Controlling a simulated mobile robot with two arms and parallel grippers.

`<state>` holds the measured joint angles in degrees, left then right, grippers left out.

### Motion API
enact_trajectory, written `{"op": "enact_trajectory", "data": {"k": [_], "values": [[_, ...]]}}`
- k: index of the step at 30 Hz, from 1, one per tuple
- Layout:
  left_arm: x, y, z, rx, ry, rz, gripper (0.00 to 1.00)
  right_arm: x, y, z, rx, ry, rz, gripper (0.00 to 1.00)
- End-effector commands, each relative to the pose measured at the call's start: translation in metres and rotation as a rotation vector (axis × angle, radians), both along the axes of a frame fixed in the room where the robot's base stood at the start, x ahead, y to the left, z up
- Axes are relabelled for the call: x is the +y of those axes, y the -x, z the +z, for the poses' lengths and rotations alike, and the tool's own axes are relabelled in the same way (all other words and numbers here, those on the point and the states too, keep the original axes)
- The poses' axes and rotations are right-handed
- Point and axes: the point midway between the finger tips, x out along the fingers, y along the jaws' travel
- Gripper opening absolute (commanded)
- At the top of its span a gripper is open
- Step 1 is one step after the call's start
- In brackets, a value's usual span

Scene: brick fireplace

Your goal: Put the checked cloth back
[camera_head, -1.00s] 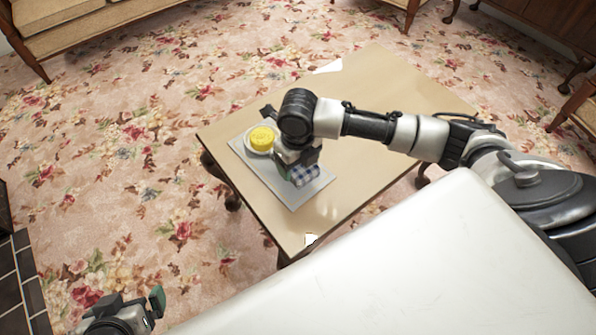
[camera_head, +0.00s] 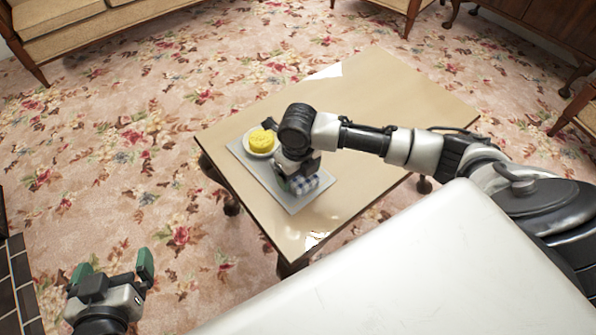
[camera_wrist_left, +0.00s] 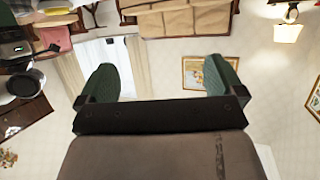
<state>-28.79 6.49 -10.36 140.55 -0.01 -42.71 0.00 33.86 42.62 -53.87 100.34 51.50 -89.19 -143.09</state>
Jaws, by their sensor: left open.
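The blue-and-white checked cloth (camera_head: 304,185) lies at the near end of a grey tray (camera_head: 292,206) on the wooden table. My right gripper (camera_head: 284,181) is pointed down over the tray, right beside the cloth, and partly covers it. Its fingertips are mostly hidden by the wrist, so I cannot tell whether it grips the cloth. My left gripper (camera_head: 114,266) is open and empty at the lower left, over the carpet and far from the table. Its two green fingers stand wide apart in the left wrist view (camera_wrist_left: 163,82).
A yellow round item (camera_head: 261,139) sits on a white plate (camera_head: 249,149) at the tray's far end. The wooden table (camera_head: 390,95) is otherwise largely clear. A white surface (camera_head: 400,270) fills the lower right. A sofa (camera_head: 75,35) stands at the back left.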

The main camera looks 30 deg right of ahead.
Motion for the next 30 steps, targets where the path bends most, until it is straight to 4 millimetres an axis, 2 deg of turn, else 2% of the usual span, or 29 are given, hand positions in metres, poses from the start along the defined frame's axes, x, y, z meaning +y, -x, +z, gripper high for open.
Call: {"op": "enact_trajectory", "data": {"k": [1, 3, 13, 17, 23, 30], "values": [[0.000, 0.000, 0.000, 0.001, 0.000, 0.000, 0.97, 0.000, 0.000, 0.000, 0.000, 0.000, 0.000, 0.90], [0.000, 0.000, 0.000, 0.001, 0.000, 0.000, 0.97, 0.000, 0.000, 0.000, 0.000, 0.000, 0.000, 0.97], [0.000, 0.001, 0.000, 0.012, -0.003, 0.000, 0.97, 0.000, -0.001, 0.004, -0.002, 0.000, 0.000, 0.97], [0.005, 0.009, -0.010, 0.106, -0.025, 0.008, 0.97, -0.001, -0.001, 0.014, -0.003, 0.002, -0.001, 0.97], [0.016, 0.033, -0.030, 0.327, -0.076, 0.024, 0.97, 0.000, -0.001, 0.040, -0.003, 0.000, -0.001, 0.97], [0.030, 0.073, -0.050, 0.616, -0.138, 0.045, 0.97, -0.001, -0.001, 0.074, -0.003, 0.001, -0.001, 0.97]]}}
